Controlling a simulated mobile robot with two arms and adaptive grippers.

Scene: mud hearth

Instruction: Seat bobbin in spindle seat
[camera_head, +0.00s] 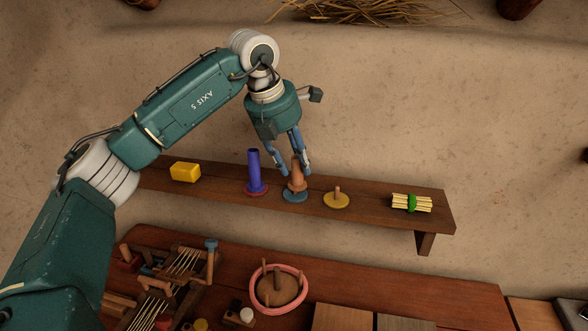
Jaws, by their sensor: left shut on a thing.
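A tan-orange bobbin (297,183) stands upright at the blue round seat (295,197) on the wall shelf. My left gripper (293,171) reaches down from above and is shut on this bobbin, with its blue fingers around the upper part. I cannot tell whether the bobbin's base touches the blue seat. A yellow round seat (337,202) with a bare peg is to the right. My right gripper is not in view.
The dark wooden shelf (380,220) also holds a yellow block (185,172) at left and a green-banded bundle of sticks (411,202) at right. Below, a bench (390,285) carries a wooden frame (165,275) and a pink-rimmed round tray (302,299).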

